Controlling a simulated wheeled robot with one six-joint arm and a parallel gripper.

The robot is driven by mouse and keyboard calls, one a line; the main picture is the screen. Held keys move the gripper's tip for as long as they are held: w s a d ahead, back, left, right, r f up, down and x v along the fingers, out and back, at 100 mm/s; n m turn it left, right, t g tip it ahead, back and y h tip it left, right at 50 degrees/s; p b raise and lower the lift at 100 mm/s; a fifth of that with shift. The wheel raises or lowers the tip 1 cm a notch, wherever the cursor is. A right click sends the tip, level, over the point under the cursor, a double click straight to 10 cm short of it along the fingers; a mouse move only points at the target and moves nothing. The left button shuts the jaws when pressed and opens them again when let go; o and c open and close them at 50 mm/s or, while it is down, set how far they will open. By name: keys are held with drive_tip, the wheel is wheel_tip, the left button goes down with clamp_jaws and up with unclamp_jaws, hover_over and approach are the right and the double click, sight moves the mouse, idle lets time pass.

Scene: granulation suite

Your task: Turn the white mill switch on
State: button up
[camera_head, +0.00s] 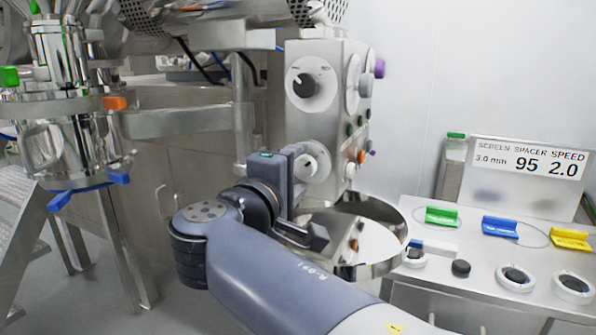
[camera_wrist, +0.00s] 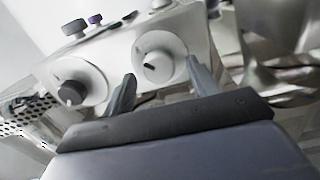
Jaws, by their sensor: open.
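The white mill switch (camera_head: 309,166) is a white round knob on a white disc, low on the front of the steel control box (camera_head: 317,125). In the wrist view, the white switch (camera_wrist: 152,62) has a small dark pointer mark and shows between my fingers. My gripper (camera_wrist: 161,72) is open, its two fingers apart on either side of the knob's disc; contact is not visible. In the head view, my gripper (camera_head: 308,192) is at the box's lower front, partly hiding the knob's disc.
A black knob (camera_head: 305,85) on a white disc sits above the white one. The box's right side carries a purple knob (camera_head: 379,68) and several small buttons. A round steel pan (camera_head: 395,222) lies below. A table (camera_head: 440,262) with coloured clips and a sign (camera_head: 526,165) stands right.

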drive_tip(key=v, duration=1)
drive_tip(key=shift+p, duration=0.35)
drive_tip(key=shift+w, duration=0.1)
drive_tip(key=x, duration=1)
drive_tip(key=shift+w+d+b, duration=0.2)
drive_tip(key=shift+w+b, duration=0.1)
drive_tip(key=shift+b, duration=0.1)
